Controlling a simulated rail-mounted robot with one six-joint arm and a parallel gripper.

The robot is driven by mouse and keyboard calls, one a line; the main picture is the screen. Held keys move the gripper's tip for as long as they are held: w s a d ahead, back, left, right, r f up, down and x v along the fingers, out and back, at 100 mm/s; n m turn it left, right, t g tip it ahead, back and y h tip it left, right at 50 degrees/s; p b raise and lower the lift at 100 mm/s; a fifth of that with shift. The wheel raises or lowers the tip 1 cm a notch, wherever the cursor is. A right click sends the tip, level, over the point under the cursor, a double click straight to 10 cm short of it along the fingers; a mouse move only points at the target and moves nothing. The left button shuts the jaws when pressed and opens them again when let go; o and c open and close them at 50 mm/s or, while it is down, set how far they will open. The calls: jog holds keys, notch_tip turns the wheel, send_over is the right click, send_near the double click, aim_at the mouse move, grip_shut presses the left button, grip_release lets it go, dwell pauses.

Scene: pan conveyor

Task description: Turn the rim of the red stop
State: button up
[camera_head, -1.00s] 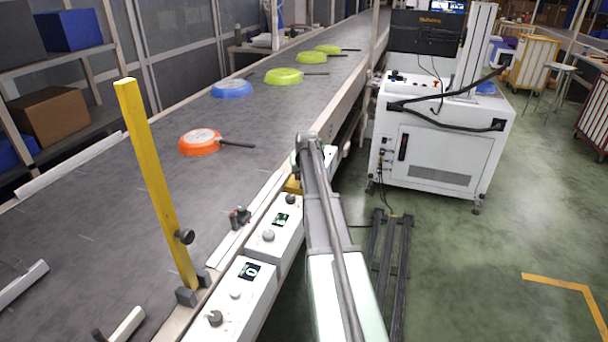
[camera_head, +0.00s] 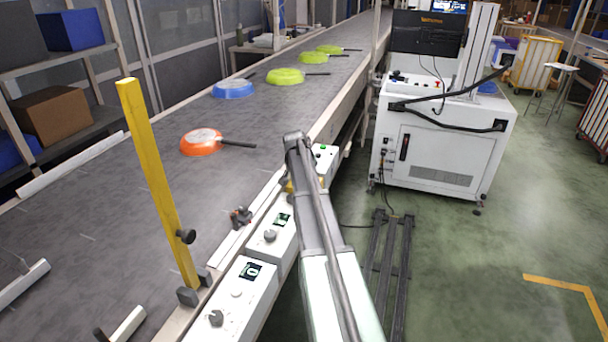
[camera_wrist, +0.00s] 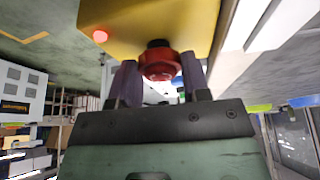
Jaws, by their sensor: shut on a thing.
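The red stop (camera_wrist: 160,65) is a round red knob on a dark collar, fixed to a yellow box (camera_wrist: 140,25) in the wrist view. My gripper (camera_wrist: 160,75) has one finger on each side of the knob and is shut on its rim. In the head view a small part of the yellow box (camera_head: 289,186) shows beside the conveyor, mostly behind my arm. The red stop and my fingertips are hidden there.
White control boxes (camera_head: 238,300) with knobs and displays line the conveyor's (camera_head: 120,230) near edge. An orange pan (camera_head: 200,143), a blue pan (camera_head: 232,88) and green pans (camera_head: 285,76) lie on the belt. A yellow post (camera_head: 155,180) stands at left. A white cabinet (camera_head: 440,150) stands at right.

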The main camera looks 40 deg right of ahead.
dwell(0.3)
jog(key=o, duration=0.9)
jog(key=shift+o, duration=0.2)
jog(key=p+v, duration=1)
jog(key=shift+r, duration=0.35)
jog(key=shift+s+a, duration=0.1)
jog(key=shift+a, duration=0.05)
